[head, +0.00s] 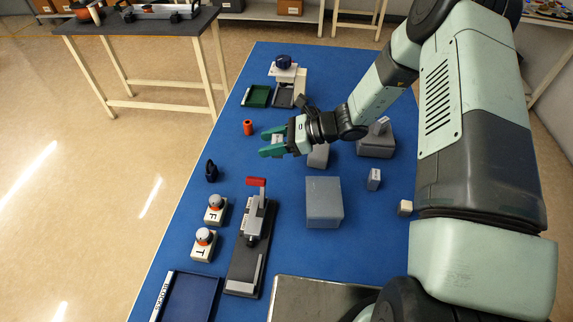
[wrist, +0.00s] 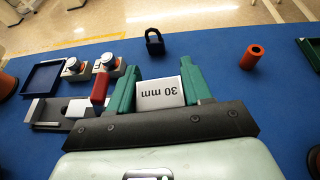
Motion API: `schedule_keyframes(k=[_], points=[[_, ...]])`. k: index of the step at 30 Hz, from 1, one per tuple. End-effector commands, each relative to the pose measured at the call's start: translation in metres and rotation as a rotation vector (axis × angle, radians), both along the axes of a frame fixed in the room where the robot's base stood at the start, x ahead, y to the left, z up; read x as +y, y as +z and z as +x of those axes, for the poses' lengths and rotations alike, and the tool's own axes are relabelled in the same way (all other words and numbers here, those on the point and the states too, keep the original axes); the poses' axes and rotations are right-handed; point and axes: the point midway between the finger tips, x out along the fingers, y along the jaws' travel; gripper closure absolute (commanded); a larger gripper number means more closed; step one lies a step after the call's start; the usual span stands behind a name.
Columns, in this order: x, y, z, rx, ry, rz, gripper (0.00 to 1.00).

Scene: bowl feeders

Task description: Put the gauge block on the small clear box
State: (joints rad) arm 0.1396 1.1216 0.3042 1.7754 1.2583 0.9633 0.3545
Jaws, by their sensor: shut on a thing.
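My gripper (head: 268,144) is shut on a white gauge block (wrist: 160,93) marked "30 mm", held between its green fingers above the blue table. The block also shows as a small pale patch between the fingers in the head view (head: 278,139). A grey, box (head: 324,203) that looks translucent stands mid-table, below and right of my gripper in the head view. A smaller grey box (head: 318,157) lies just right of my gripper, partly hidden by my arm. I cannot tell from its surface whether this smaller one is clear. Neither box is identifiable in the wrist view.
Two small pale blocks (head: 374,179) (head: 405,207) stand on the right. A grey block (head: 376,146) bears a small piece. An orange cylinder (head: 248,128), black padlock (head: 211,171), red-handled clamp (head: 256,182), two knob units (head: 215,213) and blue tray (head: 188,297) lie left.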

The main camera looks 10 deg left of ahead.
Motion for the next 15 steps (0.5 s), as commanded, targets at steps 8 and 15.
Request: schedule_keyframes(k=[8,15], points=[[-0.084,0.045,-0.045,-0.003,-0.055,-0.007,0.87],[-0.127,0.070,-0.088,-0.001,-0.095,-0.001,0.87]])
